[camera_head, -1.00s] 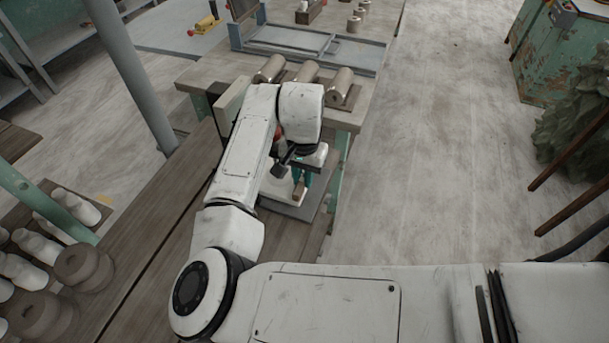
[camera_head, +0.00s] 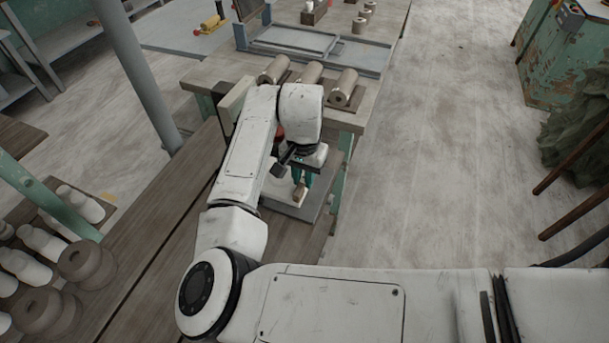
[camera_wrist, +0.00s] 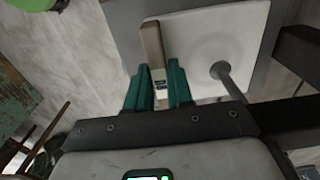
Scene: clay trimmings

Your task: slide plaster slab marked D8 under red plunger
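The white plaster slab (camera_wrist: 205,25) lies on a grey plate (camera_wrist: 118,22) in the wrist view. It also shows in the head view (camera_head: 283,194), partly hidden by my arm. A wooden block (camera_wrist: 152,42) sits over the slab with a small label too blurred to read. My gripper (camera_wrist: 160,75) has its teal fingers on both sides of the block and appears shut on it. A dark rod (camera_wrist: 222,72) with a round end stands over the slab, right of the fingers. A small red part (camera_head: 280,130) shows behind my arm; most of it is hidden.
Several metal rollers (camera_head: 344,88) lie on the bench behind my arm. A grey post (camera_head: 135,75) rises left of the bench.

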